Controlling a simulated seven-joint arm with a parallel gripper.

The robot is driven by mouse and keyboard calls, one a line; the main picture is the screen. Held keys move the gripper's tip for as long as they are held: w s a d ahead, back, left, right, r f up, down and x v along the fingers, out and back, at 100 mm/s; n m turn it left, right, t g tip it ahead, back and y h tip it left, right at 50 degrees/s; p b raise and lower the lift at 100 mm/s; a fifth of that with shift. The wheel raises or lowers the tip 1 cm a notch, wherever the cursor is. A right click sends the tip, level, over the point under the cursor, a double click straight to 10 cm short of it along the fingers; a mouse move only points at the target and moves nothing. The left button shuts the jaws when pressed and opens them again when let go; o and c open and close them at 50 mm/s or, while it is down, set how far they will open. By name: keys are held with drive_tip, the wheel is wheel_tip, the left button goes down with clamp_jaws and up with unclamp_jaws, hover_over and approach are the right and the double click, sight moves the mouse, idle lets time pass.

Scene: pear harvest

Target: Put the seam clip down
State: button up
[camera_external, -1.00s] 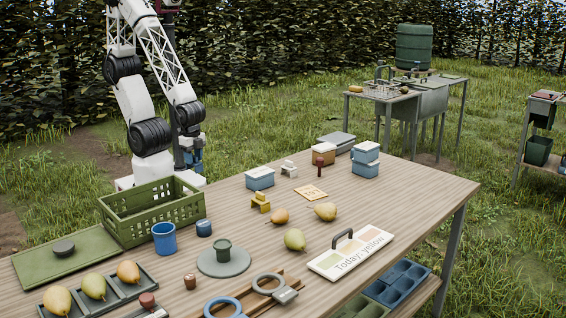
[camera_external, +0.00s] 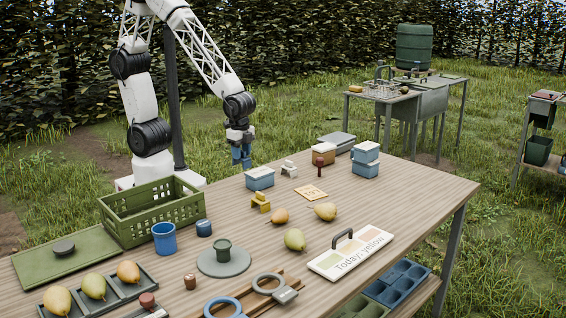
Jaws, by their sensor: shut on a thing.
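My gripper (camera_external: 241,158) is at the far left edge of the table, above its surface, near the blue-and-white box. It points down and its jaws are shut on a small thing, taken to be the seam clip. The clip is too small and too hidden between the dark blue fingers to make out its shape. The wooden table (camera_external: 408,192) lies below and in front of the gripper.
A blue box with a white lid (camera_external: 260,178) stands close to the gripper. A yellow block (camera_external: 261,203), a white block (camera_external: 289,169) and a dark red stamp-like thing (camera_external: 318,165) are nearby. A green crate (camera_external: 150,212) stands left.

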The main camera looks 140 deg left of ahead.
drive_tip(key=w+a, duration=1.7)
drive_tip(key=w, duration=0.3)
drive_tip(key=shift+r+m, duration=0.35)
drive_tip(key=shift+m, duration=0.05)
drive_tip(key=shift+a, duration=0.1)
approach(311, 192)
drive_tip(key=shift+f, duration=1.8)
drive_tip(key=shift+f, duration=0.1)
drive_tip(key=o, duration=0.9)
